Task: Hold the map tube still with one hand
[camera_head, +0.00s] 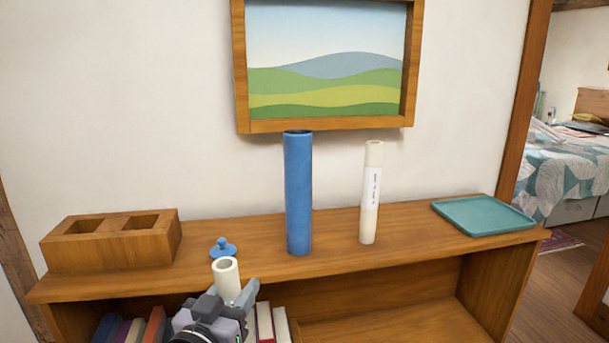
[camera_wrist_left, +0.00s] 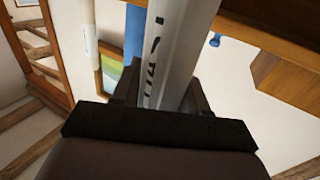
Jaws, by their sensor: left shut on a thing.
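My left gripper (camera_head: 234,293) is shut around a white tube (camera_head: 226,270) in front of the shelf top. The tube's upper end looks open and faces up. In the left wrist view, the held tube (camera_wrist_left: 175,55) has dark marks and sits between the fingers. A tall blue tube (camera_head: 298,195) stands upright on the shelf, its top apparently open. A small blue knobbed cap (camera_head: 223,248) lies on the shelf left of it. Another slim white tube (camera_head: 370,195) with a printed label stands to the right. My right gripper is not in view.
The wooden shelf top (camera_head: 340,258) bears a wooden block with two square holes (camera_head: 112,251) at left and a teal tray (camera_head: 484,216) at right. Books (camera_head: 280,325) stand below. A framed landscape (camera_head: 325,80) hangs behind. Bare shelf lies between the white tube and tray.

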